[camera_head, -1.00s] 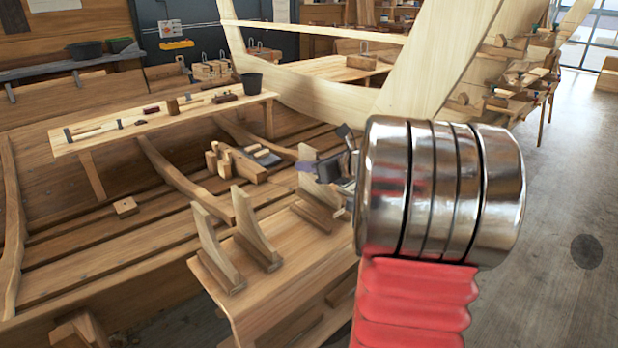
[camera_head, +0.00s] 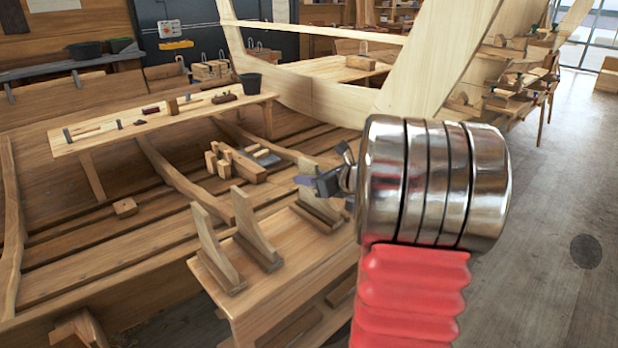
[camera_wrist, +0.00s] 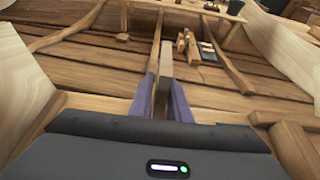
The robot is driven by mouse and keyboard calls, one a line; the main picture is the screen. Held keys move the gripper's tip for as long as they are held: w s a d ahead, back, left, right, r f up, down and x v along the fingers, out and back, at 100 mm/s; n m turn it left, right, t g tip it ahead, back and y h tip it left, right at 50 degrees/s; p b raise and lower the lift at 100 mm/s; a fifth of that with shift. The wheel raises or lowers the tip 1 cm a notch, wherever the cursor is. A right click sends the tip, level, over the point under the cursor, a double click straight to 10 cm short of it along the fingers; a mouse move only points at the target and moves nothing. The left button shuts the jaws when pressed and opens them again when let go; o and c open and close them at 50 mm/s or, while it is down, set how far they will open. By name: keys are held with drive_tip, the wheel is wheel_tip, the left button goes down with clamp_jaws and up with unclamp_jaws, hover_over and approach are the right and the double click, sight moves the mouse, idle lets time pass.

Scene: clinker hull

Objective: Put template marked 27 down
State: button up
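My gripper (camera_head: 312,182) is at the far right end of the low wooden bench (camera_head: 290,268). Its purple fingers (camera_wrist: 162,95) are closed on the upright board of a wooden template (camera_head: 308,168), seen edge-on in the wrist view (camera_wrist: 166,68). The template's foot is at the bench top; I cannot tell whether it touches or hovers just above. Two similar templates, one at the left end (camera_head: 213,245) and one in the middle (camera_head: 255,232), stand upright on the bench. No number is readable on any of them, and my arm partly hides the bench's right side.
A long plank (camera_head: 170,125) with hand tools and a dark bucket (camera_head: 251,83) lies across the hull behind. A wooden block group (camera_head: 235,163) and a small block (camera_head: 125,207) lie on the hull boards.

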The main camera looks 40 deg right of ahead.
drive_tip(key=shift+o, duration=1.3)
drive_tip(key=shift+s+r, duration=0.1)
drive_tip(key=shift+r, duration=0.05)
drive_tip(key=v, duration=1.1)
drive_tip(key=shift+s+r, duration=0.2)
drive_tip(key=shift+s, duration=0.15)
